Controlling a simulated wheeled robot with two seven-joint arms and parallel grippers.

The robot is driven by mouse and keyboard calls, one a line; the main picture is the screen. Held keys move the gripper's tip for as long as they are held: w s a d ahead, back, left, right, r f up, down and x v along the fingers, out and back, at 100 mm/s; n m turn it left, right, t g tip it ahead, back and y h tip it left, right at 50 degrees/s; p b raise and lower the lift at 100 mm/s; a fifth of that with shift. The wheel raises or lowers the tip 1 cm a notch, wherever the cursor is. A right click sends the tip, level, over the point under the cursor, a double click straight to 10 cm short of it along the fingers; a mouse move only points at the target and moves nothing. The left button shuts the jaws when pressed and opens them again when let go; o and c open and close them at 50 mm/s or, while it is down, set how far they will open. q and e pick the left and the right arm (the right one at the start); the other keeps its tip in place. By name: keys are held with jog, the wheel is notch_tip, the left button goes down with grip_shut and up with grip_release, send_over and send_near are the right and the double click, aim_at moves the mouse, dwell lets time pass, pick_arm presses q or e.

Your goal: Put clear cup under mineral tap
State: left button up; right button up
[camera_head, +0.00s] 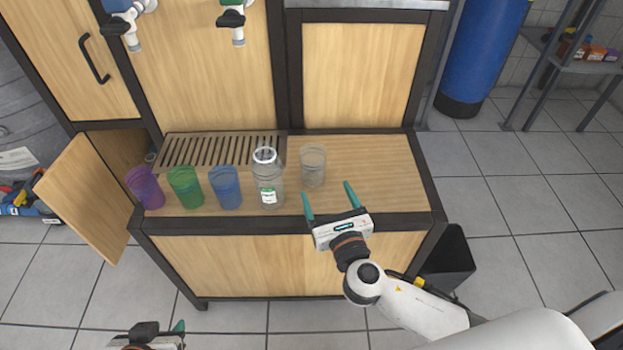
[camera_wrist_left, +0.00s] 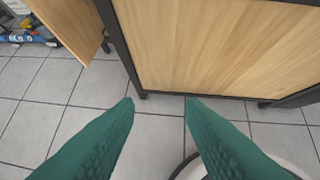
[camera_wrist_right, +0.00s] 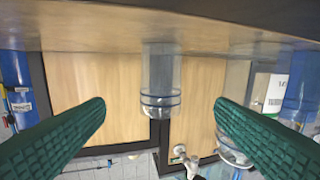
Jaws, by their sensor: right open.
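The clear cup (camera_head: 313,165) stands upright on the wooden counter, right of the slatted drain grate (camera_head: 215,149). It shows upside down between the fingers in the right wrist view (camera_wrist_right: 160,75). My right gripper (camera_head: 328,191) is open and empty, low at the counter's front, with its fingers pointing towards the cup and short of it. Two taps hang above the grate: one at the left (camera_head: 128,20) and one with a green handle (camera_head: 234,17). I cannot read which is the mineral tap. My left gripper (camera_wrist_left: 160,101) is open and empty, in front of the cabinet over the floor.
A clear bottle with a white-green label (camera_head: 268,180) stands left of the clear cup. Further left are blue (camera_head: 226,188), green (camera_head: 186,188) and purple (camera_head: 145,188) cups in a row before the grate. A cabinet door (camera_head: 88,197) hangs open at left. The counter's right side is clear.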

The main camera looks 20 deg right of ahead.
aim_at(317, 172)
jog(key=shift+w, duration=0.3)
jog(key=w+b, duration=0.1)
jog(key=w, duration=0.5)
jog(key=shift+w, duration=0.45)
jog(key=w+b, duration=0.1)
jog(key=w, duration=0.3)
jog(key=shift+w+d+b, duration=0.1)
jog(key=shift+w+b, duration=0.1)
jog(key=shift+b, duration=0.1)
pick_arm(q)
jog(key=w+d+r+t+h, duration=0.2)
jog(key=w+d+r+t, duration=0.1)
jog(key=w+r+t, duration=0.4)
jog(key=shift+w+d+r, duration=0.15)
jog(key=shift+w+r, duration=0.05)
jog(key=shift+r, duration=0.65)
pick_arm(e)
jog(key=shift+c, duration=0.4)
jog(key=c, duration=1)
jog(key=shift+c, duration=0.2)
